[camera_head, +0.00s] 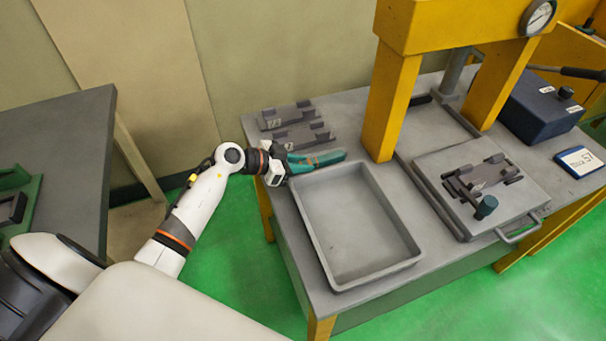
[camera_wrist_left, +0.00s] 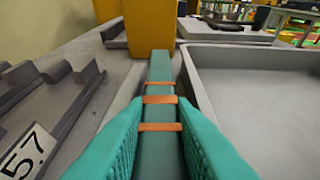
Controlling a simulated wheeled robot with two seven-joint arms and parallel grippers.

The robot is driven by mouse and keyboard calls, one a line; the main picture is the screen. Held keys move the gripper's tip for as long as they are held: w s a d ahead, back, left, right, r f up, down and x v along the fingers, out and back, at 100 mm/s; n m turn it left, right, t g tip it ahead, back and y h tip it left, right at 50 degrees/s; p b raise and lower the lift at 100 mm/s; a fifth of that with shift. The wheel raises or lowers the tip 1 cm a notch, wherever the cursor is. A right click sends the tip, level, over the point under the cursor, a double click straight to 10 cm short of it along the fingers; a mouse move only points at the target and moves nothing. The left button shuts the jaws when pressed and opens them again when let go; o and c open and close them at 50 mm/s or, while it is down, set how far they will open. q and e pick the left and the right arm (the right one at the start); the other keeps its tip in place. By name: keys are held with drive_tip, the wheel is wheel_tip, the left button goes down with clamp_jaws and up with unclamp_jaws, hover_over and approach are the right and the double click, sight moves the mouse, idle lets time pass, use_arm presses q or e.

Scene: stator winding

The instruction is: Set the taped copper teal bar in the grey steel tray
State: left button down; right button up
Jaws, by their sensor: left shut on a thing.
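The teal bar with copper tape bands (camera_wrist_left: 160,103) runs away from me between my left gripper's teal fingers in the wrist view. In the head view the bar (camera_head: 331,156) shows at the end of my left gripper (camera_head: 303,162), which is shut on it. The bar is above the table, between the fixtures and the tray's far-left edge. The grey steel tray (camera_head: 350,228) is empty and lies on the table in front and to the right of the gripper. Its rim (camera_wrist_left: 215,85) shows at the right in the wrist view. My right gripper is not in view.
Dark fixtures (camera_head: 303,136) lie at the table's back left. A yellow press post (camera_head: 391,105) stands beyond the bar's far end. A plate with a clamp fixture (camera_head: 482,183) is right of the tray. A blue-grey box (camera_head: 541,105) stands at the far right.

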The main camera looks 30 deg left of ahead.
use_arm(q)
wheel_tip(320, 180, down, 3)
drive_tip(key=shift+r, duration=0.2)
drive_tip(key=shift+f, duration=0.2)
drive_tip(key=shift+f, duration=0.1)
drive_tip(key=c, duration=1.5)
unclamp_jaws()
